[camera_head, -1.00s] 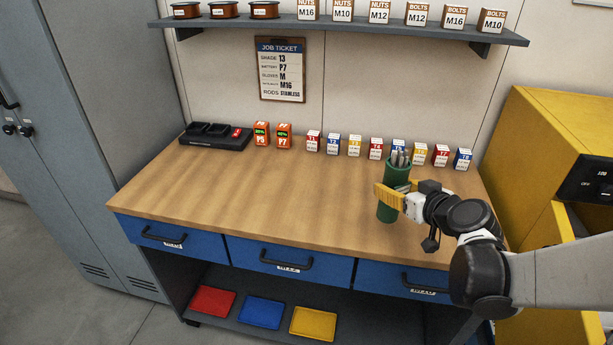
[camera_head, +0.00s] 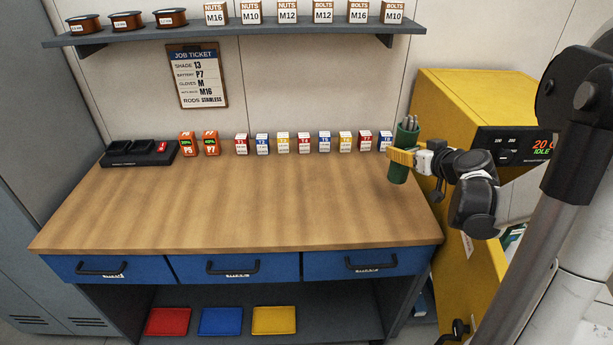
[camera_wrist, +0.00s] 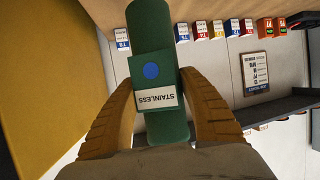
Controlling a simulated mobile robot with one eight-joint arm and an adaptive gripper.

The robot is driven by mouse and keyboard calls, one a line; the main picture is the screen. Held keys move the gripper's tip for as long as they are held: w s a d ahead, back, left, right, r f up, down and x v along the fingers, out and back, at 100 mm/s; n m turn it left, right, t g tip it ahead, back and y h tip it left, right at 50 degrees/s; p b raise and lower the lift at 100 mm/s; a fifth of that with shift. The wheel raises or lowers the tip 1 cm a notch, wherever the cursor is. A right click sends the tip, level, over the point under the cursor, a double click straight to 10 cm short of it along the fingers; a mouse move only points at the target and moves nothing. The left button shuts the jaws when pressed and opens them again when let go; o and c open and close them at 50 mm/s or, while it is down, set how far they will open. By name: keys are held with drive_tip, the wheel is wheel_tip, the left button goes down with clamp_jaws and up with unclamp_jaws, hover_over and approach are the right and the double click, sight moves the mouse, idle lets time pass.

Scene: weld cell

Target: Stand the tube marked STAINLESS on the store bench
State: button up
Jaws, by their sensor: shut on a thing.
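The green tube (camera_head: 403,151) has several grey rods sticking out of its top. In the wrist view the tube (camera_wrist: 151,33) carries a label that reads STAINLESS, with a blue dot. My gripper (camera_head: 402,158) has its yellow fingers closed around the tube, and holds it nearly upright. The tube shows at the right end of the wooden bench (camera_head: 240,205), by the yellow cabinet. I cannot tell whether its base touches the bench top. In the wrist view my gripper (camera_wrist: 160,110) has one finger on each side of the tube.
Several small labelled boxes (camera_head: 304,143) stand along the bench's back edge. Orange batteries (camera_head: 211,143) and a black charger (camera_head: 138,153) are at the back left. The yellow cabinet (camera_head: 465,100) is close on the right. The bench's middle and front are clear.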

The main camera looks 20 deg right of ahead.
drive_tip(key=w+a+f+b, duration=0.5)
drive_tip(key=a+f+b, duration=0.1)
drive_tip(key=a+f, duration=0.4)
drive_tip(key=shift+a+f, duration=0.25)
drive_tip(key=shift+f, duration=0.2)
drive_tip(key=shift+f, duration=0.15)
drive_tip(key=o, duration=1.4)
